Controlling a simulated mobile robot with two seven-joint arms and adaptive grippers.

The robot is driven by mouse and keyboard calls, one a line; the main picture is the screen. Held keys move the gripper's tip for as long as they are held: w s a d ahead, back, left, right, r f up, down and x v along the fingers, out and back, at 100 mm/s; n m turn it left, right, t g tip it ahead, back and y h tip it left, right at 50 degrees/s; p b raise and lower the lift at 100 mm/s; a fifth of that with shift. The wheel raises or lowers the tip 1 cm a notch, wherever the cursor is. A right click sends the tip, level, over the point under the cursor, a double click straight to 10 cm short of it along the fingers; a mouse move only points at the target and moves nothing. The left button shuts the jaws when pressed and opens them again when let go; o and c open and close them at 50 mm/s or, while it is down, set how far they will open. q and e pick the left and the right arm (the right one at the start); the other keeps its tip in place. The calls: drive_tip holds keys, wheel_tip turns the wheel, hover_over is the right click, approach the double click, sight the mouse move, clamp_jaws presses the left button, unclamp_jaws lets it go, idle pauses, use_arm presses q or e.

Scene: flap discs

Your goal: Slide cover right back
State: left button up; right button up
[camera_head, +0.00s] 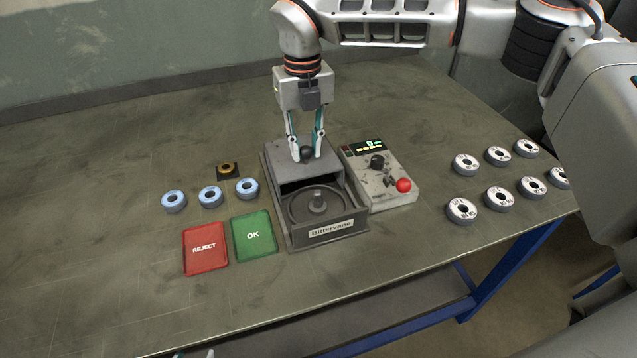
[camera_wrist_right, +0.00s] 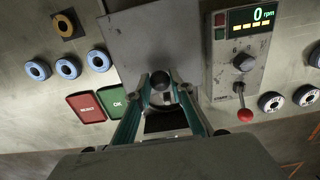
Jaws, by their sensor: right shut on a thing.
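The grey cover (camera_head: 300,167) lies over the back part of the dark machine box (camera_head: 327,239) labelled Bittervane. A round plate with a central spindle (camera_head: 317,201) shows in the uncovered front part. My right gripper (camera_head: 306,152) comes down from above and is shut on the cover's black knob (camera_head: 307,155). The knob also shows between the fingers in the right wrist view (camera_wrist_right: 160,81), with the flat cover (camera_wrist_right: 150,42) beyond it.
A control box (camera_head: 380,182) with a red-tipped lever and a 0 rpm display stands right of the machine. A red REJECT pad (camera_head: 205,261) and green OK pad (camera_head: 254,247) lie left. Several blue discs (camera_head: 210,197) and white discs (camera_head: 499,199) lie on the table.

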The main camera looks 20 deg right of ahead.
sight(301, 137)
drive_tip(key=shift+w+a, duration=0.1)
drive_tip(key=shift+w, duration=1.55)
drive_tip(key=o, duration=0.8)
drive_tip(key=shift+f, duration=0.1)
use_arm(q)
drive_tip(key=shift+r, duration=0.15)
use_arm(e)
drive_tip(key=shift+o, duration=0.2)
use_arm(q)
drive_tip(key=shift+r+p, duration=0.1)
drive_tip(key=shift+p, duration=0.2)
drive_tip(key=shift+y, duration=0.3)
drive_tip(key=r+p, duration=0.1)
drive_tip(key=p, duration=0.1)
drive_tip(key=a+r+p, duration=0.1)
drive_tip(key=p, duration=0.1)
drive_tip(key=r+p, duration=0.2)
drive_tip(key=shift+s+a, duration=0.25)
drive_tip(key=shift+s, duration=0.05)
use_arm(e)
wheel_tip(301, 137, up, 8)
